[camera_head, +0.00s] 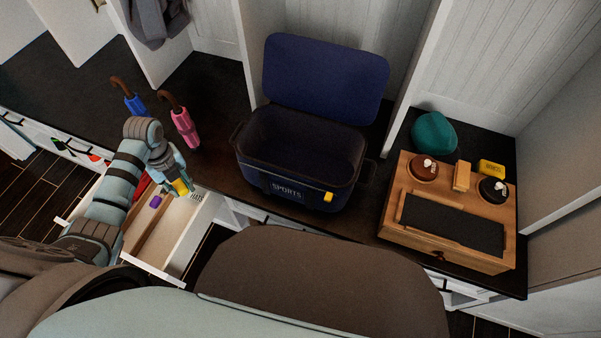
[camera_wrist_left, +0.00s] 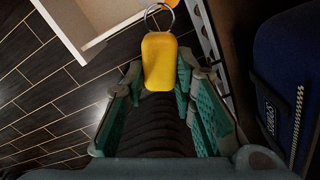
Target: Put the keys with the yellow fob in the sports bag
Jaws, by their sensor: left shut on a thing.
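My left gripper (camera_head: 181,180) is shut on the yellow fob (camera_head: 181,187) of the keys, above the open drawer. In the left wrist view the yellow fob (camera_wrist_left: 160,62) sits between the fingertips of the gripper (camera_wrist_left: 160,72), with a metal ring (camera_wrist_left: 160,16) beyond it. No keys on the ring can be made out. The dark blue sports bag (camera_head: 285,188) stands on the bench to the right of the gripper, its lid (camera_head: 325,80) raised and its inside dark and apparently empty. Its side also shows in the left wrist view (camera_wrist_left: 295,70). My right gripper is not in view.
The open white drawer (camera_head: 165,262) holds a purple item (camera_head: 155,201) and a red item. A blue umbrella (camera_head: 135,104) and a pink umbrella (camera_head: 185,128) stand behind my arm. A wooden valet box (camera_head: 400,237) and a teal cap (camera_head: 434,133) are right of the bag.

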